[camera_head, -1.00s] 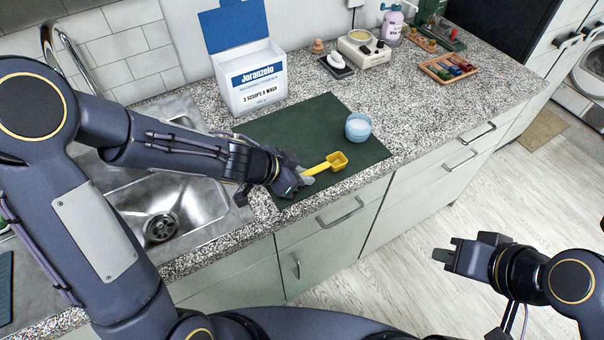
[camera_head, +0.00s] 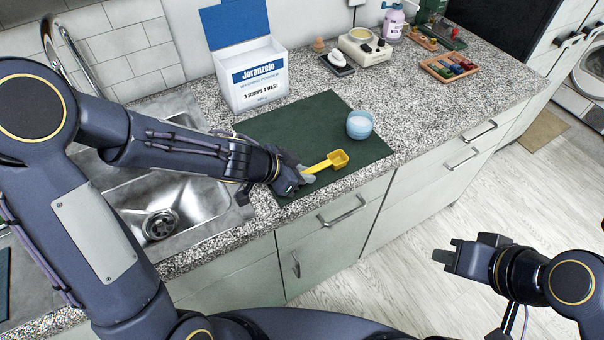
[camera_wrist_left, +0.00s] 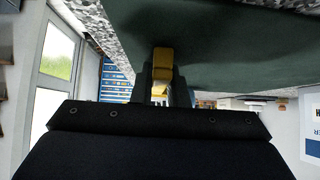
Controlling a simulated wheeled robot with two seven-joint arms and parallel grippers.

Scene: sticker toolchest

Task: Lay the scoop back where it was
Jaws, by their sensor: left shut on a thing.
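The yellow scoop (camera_head: 337,160) has a square cup and a straight handle. My left gripper (camera_head: 304,173) is shut on the scoop's handle, and the cup points right, over or on the dark green mat (camera_head: 307,123). The scoop also shows in the left wrist view (camera_wrist_left: 162,62) between the two fingers, close to the mat; I cannot tell whether it touches. My right gripper (camera_head: 446,257) is out over the floor, away from the counter, with its two fingertips apart and nothing between them.
A blue cup (camera_head: 359,124) stands on the mat's right part. An open washing powder box (camera_head: 252,84) stands behind the mat. The sink (camera_head: 166,208) lies to the left. A wooden tray (camera_head: 449,68) and other small items stand farther right. The counter's front edge is close.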

